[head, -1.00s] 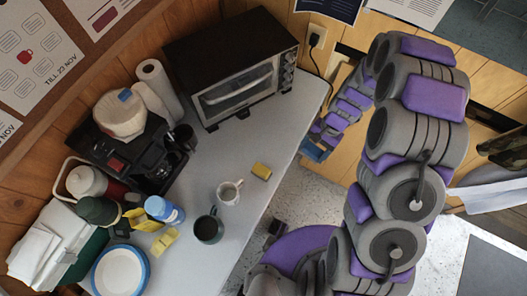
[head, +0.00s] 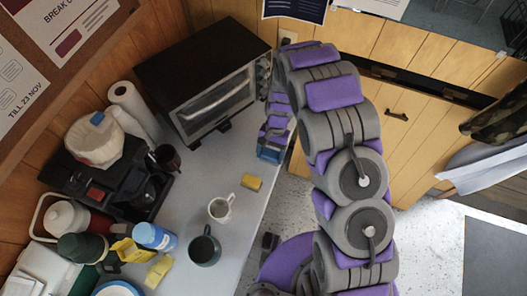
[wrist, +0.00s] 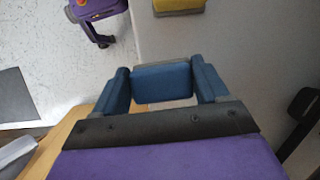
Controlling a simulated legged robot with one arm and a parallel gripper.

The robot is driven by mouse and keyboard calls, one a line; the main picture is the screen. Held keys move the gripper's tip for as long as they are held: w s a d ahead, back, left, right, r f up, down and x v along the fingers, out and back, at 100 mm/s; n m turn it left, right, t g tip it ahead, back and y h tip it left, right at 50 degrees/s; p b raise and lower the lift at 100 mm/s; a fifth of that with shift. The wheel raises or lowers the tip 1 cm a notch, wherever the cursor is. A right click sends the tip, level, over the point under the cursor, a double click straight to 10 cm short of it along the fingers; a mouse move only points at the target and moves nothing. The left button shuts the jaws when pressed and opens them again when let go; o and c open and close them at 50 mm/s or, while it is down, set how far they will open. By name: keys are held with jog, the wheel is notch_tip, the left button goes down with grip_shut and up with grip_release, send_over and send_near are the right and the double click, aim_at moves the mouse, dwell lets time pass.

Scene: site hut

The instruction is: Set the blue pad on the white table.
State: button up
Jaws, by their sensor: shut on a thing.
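The blue pad (wrist: 162,82) is a small block between the two blue fingers of my gripper (wrist: 163,88) in the wrist view. My gripper is shut on it. In the head view my gripper (head: 270,150) is at the right edge of the white table (head: 228,158), in front of the toaster oven's right end. The pad is hard to tell from the blue fingers there. The table top also shows in the wrist view (wrist: 235,45), apparently beneath and beyond the pad. The height of the pad above it is unclear.
A yellow sponge (head: 252,183), a white mug (head: 221,208) and a dark green mug (head: 204,247) stand near the table's right edge. The toaster oven (head: 205,75) and coffee maker (head: 115,185) are behind. Bare table lies between oven and sponge.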

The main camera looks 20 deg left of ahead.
aim_at(264, 151)
jog(key=shift+w+a+f, duration=0.1)
jog(key=shift+w+a, duration=0.45)
jog(key=shift+a, duration=0.2)
jog(key=shift+w+a+f, duration=0.1)
jog(key=shift+w+a, duration=0.45)
jog(key=shift+a, duration=0.15)
notch_tip(264, 151, down, 4)
jog(key=shift+r+b, duration=0.25)
jog(key=shift+b, duration=0.45)
jog(key=o, duration=1.1)
